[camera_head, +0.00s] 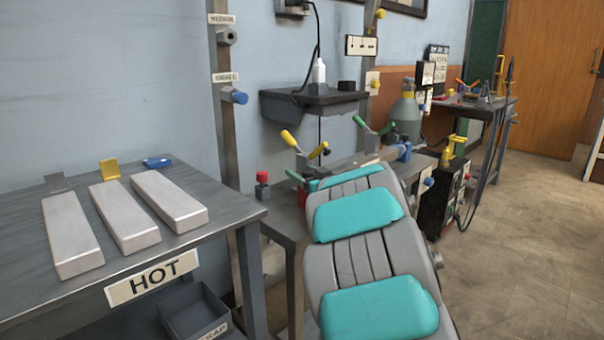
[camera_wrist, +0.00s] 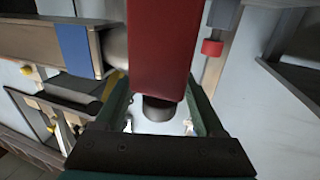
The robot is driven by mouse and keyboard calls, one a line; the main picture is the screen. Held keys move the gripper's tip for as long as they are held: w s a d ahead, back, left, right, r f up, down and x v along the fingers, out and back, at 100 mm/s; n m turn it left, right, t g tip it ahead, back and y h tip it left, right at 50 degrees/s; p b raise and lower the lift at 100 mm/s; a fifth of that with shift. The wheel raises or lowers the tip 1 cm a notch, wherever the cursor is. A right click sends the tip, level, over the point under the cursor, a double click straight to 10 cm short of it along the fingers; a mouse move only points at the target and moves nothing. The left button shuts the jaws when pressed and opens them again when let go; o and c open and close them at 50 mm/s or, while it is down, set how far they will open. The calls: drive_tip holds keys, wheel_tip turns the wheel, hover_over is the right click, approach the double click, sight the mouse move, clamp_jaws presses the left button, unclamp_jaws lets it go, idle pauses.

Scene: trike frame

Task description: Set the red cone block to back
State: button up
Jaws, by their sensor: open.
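A large red block (camera_wrist: 160,45) fills the upper middle of the wrist view. A dark round stub (camera_wrist: 159,108) shows at its lower end. My gripper (camera_wrist: 160,105) is open, with a dark green finger on each side of the block's lower end. I cannot tell whether the fingers touch it. In the head view, a small red piece (camera_head: 301,196) shows at the left edge of my teal and grey arm, which hides my gripper. I cannot tell whether it is the same block.
A red-topped knob (camera_head: 262,184) stands on the bench left of my arm. Yellow and green levers (camera_head: 290,140) rise beyond it. The table marked HOT (camera_head: 40,200) holds metal bars. A grey bar with a blue band (camera_wrist: 73,48) is close at the wrist view's left. Floor (camera_head: 510,250) is clear at right.

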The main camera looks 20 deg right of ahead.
drive_tip(key=shift+w+r, duration=0.1)
drive_tip(key=shift+w, duration=0.1)
drive_tip(key=shift+c, duration=0.4)
clamp_jaws()
idle(0.9)
